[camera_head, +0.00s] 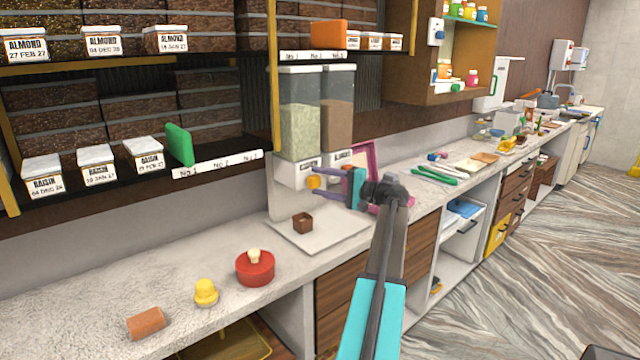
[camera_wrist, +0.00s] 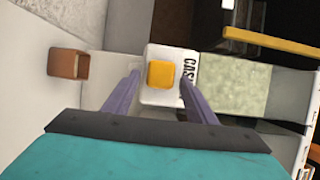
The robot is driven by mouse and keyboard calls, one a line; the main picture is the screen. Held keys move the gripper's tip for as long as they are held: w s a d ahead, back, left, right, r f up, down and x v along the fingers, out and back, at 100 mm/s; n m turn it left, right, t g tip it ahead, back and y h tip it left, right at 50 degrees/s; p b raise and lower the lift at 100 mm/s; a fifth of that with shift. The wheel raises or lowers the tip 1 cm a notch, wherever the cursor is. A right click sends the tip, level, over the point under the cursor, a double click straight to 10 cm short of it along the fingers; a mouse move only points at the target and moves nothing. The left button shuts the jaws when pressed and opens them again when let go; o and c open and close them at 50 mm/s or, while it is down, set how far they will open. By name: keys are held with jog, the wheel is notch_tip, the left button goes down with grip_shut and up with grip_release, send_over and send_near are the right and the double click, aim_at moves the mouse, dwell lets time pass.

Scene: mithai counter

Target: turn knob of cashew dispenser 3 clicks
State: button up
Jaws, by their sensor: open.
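The cashew dispenser (camera_head: 299,115) is the left one of two clear towers and holds pale green-white contents. Its yellow knob (camera_head: 313,182) sits on the white base. In the wrist view the knob (camera_wrist: 161,74) is a yellow square on a white block with part of a label beside it. My gripper (camera_head: 333,184) is to the right of the knob in the head view. In the wrist view my gripper (camera_wrist: 158,80) is open, with one finger on each side of the knob. I cannot tell whether the fingers touch it.
A small brown cup (camera_head: 303,223) stands on the white tray (camera_head: 340,241) under the dispensers. A second dispenser (camera_head: 338,110) with brown contents stands close on the right. A red container (camera_head: 255,268), a yellow item (camera_head: 205,292) and an orange-brown cylinder (camera_head: 147,323) lie along the front counter.

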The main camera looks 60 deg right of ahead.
jog(key=s+d+b, duration=0.1)
jog(key=s+b, duration=0.1)
jog(key=s, duration=1.1)
jog(key=shift+s+b, duration=0.3)
jog(key=shift+s, duration=0.1)
jog(key=a+n+h+b, duration=0.3)
jog(key=a+n+h, duration=0.3)
jog(key=n, duration=0.7)
jog(key=shift+w+a+r+n+g+h, duration=0.2)
jog(key=shift+w+a+n+g+h, duration=0.1)
jog(key=shift+w+a+g+h, duration=0.2)
jog(key=p+x, duration=0.2)
jog(key=x, duration=1.1)
jog(key=shift+w+p, duration=0.35)
jog(key=shift+p, duration=0.05)
